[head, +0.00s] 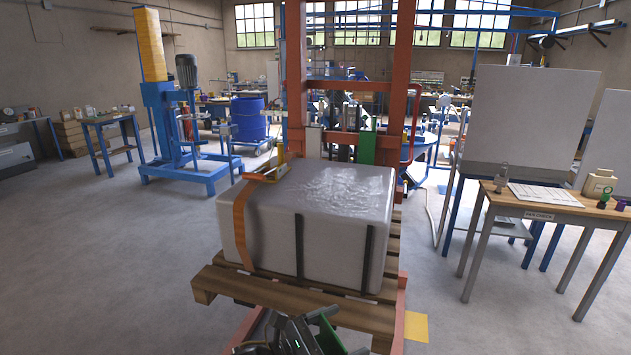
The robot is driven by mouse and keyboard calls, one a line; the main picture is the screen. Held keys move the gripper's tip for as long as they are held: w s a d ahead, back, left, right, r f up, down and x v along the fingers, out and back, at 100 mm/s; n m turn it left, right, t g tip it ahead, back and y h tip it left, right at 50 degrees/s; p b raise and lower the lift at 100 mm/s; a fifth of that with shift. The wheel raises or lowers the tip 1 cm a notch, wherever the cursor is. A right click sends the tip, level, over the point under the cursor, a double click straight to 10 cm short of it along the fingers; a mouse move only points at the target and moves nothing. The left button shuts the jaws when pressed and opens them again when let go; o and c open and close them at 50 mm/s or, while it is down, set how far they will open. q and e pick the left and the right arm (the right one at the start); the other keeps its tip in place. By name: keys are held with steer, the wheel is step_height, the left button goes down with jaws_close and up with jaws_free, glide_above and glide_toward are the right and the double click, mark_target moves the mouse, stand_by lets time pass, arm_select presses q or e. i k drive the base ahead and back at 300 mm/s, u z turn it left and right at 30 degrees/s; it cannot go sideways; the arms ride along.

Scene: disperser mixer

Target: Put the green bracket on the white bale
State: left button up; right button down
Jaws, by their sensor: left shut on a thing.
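The white bale (285,235) is a large pale block with a shiny wrapped top. It lies on a wooden pallet (255,290), with an orange strap (240,228) over its left end and two dark straps down its front. My left gripper (303,335) is at the bottom edge, in front of and below the pallet's near edge. It is shut on the green bracket (328,334), a dark green angular piece that is partly cut off by the frame. The bracket is apart from the bale. My right gripper is not in view.
A red upright frame (296,80) stands behind the bale. A yellow and orange tool (268,173) lies on the bale's back left corner. A wooden table (535,200) stands at the right, and a blue mixer (165,120) at the left. The bale's top is mostly clear.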

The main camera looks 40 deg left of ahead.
mark_target(355, 184)
steer(key=i, duration=0.9)
